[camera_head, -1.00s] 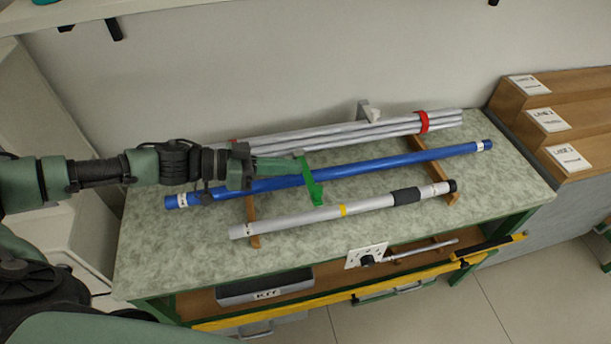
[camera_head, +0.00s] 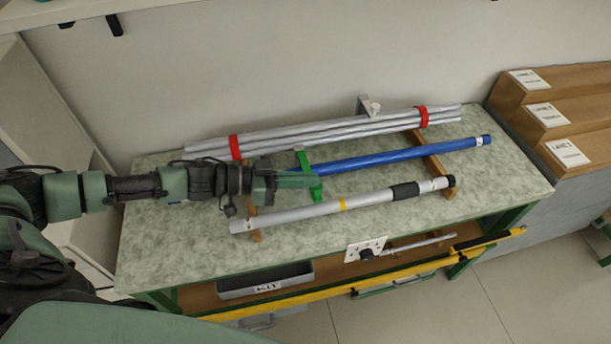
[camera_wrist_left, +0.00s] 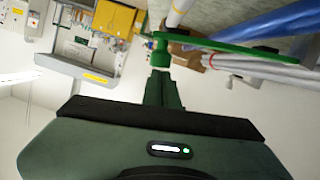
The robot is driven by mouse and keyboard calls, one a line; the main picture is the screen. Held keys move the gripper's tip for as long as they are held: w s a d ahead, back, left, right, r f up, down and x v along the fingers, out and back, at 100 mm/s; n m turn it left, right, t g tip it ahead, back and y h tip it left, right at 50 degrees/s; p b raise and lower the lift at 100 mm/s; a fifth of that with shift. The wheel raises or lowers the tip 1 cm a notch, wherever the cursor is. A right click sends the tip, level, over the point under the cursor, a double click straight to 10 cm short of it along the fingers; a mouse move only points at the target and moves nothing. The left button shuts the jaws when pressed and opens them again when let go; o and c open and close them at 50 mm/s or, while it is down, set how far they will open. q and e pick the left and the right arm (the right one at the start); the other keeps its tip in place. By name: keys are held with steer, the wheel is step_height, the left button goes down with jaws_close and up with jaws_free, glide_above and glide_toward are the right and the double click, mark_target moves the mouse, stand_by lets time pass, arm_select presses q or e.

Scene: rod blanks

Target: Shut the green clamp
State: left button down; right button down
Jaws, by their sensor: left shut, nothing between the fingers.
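In the left wrist view the clamp's long green bar (camera_wrist_left: 225,47) runs just beyond my left fingertips (camera_wrist_left: 160,72). I cannot tell whether they touch. Whether the clamp is fully closed is not clear. My right gripper is not in view.
A bundle of silver rods (camera_head: 330,132) with red bands lies behind, and a silver rod (camera_head: 300,213) with a black sleeve lies in front. Wooden supports (camera_head: 440,173) carry them. A grey kit bin (camera_head: 265,283) sits below. Wooden steps (camera_head: 545,110) stand at right.

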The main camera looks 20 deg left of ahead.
mark_target(313, 198)
arm_select(q)
steer(key=f, duration=0.2)
steer(key=s+f, duration=0.1)
steer(key=shift+s+d+f+m+b, duration=0.1)
steer(key=shift+d+f+m+b, duration=0.1)
steer(key=shift+d+m+b, duration=0.15)
steer(key=shift+s+f, duration=0.2)
steer(key=shift+f, duration=0.25)
